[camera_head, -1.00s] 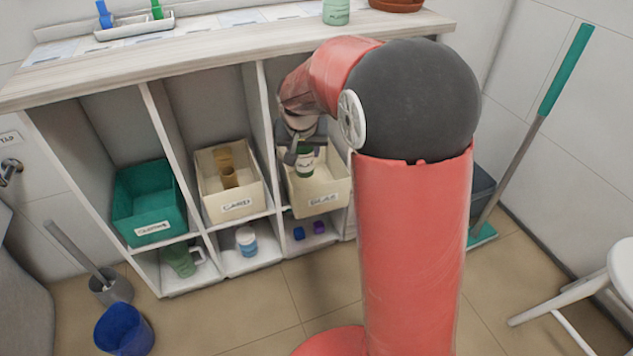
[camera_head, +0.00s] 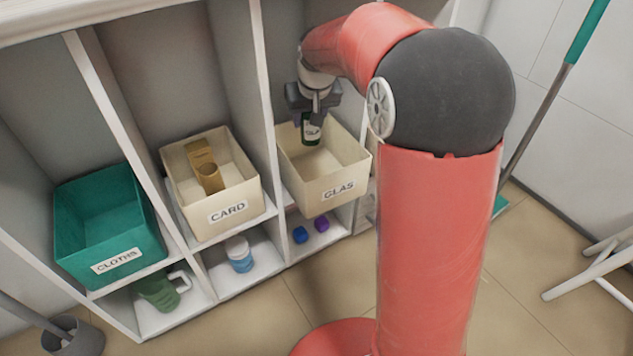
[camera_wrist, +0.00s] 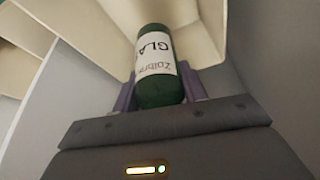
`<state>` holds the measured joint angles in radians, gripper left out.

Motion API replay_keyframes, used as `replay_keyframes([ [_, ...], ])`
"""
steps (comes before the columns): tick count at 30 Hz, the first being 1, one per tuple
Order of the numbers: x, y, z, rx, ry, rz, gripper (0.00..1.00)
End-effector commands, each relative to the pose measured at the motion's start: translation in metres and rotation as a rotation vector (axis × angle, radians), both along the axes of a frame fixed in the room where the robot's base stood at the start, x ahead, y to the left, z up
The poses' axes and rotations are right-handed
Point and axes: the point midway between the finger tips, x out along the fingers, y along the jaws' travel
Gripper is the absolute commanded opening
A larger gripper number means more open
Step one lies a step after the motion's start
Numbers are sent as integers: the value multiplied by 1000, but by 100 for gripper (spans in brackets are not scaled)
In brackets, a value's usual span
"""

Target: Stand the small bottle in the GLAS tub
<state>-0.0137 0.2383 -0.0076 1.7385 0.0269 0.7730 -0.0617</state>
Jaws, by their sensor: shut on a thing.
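The small bottle (camera_head: 311,131) is dark green with a white label. In the wrist view the bottle (camera_wrist: 158,70) shows "GLA" on its label and sits between the purple fingers. My gripper (camera_head: 311,118) is shut on it. In the head view the bottle hangs roughly upright at the opening of the cream GLAS tub (camera_head: 330,190), toward its back left. I cannot tell whether its base touches the tub floor. The tub's visible inside is otherwise empty. Cream tub walls also surround the bottle in the wrist view (camera_wrist: 200,45).
The cream CARD tub (camera_head: 229,213), holding brown card pieces (camera_head: 208,172), stands left of a shelf divider (camera_head: 262,105). A teal CLOTHS tub (camera_head: 115,250) is further left. Below are a green jug (camera_head: 158,290), a white-and-blue container (camera_head: 239,255) and small blue (camera_head: 300,235) and purple (camera_head: 321,224) items.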

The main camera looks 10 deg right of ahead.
Motion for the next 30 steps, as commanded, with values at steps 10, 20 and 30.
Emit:
replay_keyframes([
  [10, 1, 0, -47, 1, 0, 10, 18],
  [20, 0, 0, -95, 2, 1, 9, 18],
  [30, 1, 0, -99, 1, -1, 9, 18],
])
